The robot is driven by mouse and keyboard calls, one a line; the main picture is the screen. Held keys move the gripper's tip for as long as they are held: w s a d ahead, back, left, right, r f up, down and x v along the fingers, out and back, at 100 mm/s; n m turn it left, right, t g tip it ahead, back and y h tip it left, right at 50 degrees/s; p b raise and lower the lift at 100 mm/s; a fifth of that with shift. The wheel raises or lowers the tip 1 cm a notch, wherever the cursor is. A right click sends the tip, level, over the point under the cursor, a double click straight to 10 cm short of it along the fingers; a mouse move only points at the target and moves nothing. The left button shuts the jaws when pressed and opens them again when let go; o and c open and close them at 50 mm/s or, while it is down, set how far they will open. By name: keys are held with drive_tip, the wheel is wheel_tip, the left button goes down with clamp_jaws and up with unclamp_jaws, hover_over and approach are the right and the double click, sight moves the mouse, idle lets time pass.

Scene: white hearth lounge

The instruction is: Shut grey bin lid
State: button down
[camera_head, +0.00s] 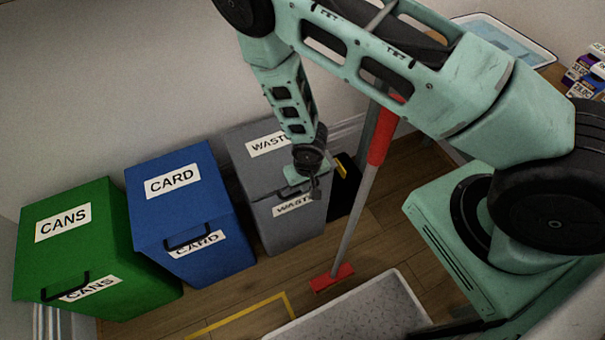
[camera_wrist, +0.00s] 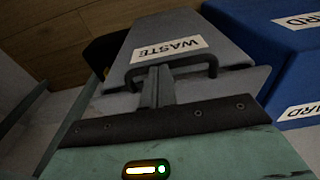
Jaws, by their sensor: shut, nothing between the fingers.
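The grey bin (camera_head: 294,232), labelled WASTE on its top and front, stands against the wall at the right end of a row of bins. Its lid (camera_head: 245,150) looks down or nearly down in the head view; I cannot tell whether a gap is left. My gripper (camera_head: 314,190) is over the lid's front edge, hiding part of it and its handle. In the wrist view my gripper (camera_wrist: 155,78) is shut and empty, its fingers overlapping the black lid handle (camera_wrist: 196,63); contact is unclear. The front label (camera_wrist: 170,48) shows beyond the handle.
A blue CARD bin (camera_head: 180,205) and a green CANS bin (camera_head: 85,240) stand to the left, lids down. A red-ended pole (camera_head: 362,205) stands right of the grey bin. A pale tray (camera_head: 355,310) and yellow floor marking (camera_head: 240,315) lie in front.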

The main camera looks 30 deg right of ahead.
drive_tip(key=f, duration=0.1)
drive_tip(key=f+b, duration=0.1)
drive_tip(key=f, duration=0.1)
drive_tip(key=shift+s, duration=0.3)
drive_tip(key=shift+f, duration=0.1)
drive_tip(key=r+p, duration=0.2)
drive_tip(key=w+r+p, duration=0.1)
drive_tip(key=r+p, duration=0.1)
drive_tip(key=r, duration=0.1)
drive_tip(key=shift+w+r, duration=0.1)
drive_tip(key=shift+r, duration=0.15)
drive_tip(key=s+r, duration=0.3)
drive_tip(key=r, duration=0.5)
drive_tip(key=shift+s+r+b, duration=0.3)
drive_tip(key=shift+b, duration=0.1)
drive_tip(key=shift+r, duration=0.1)
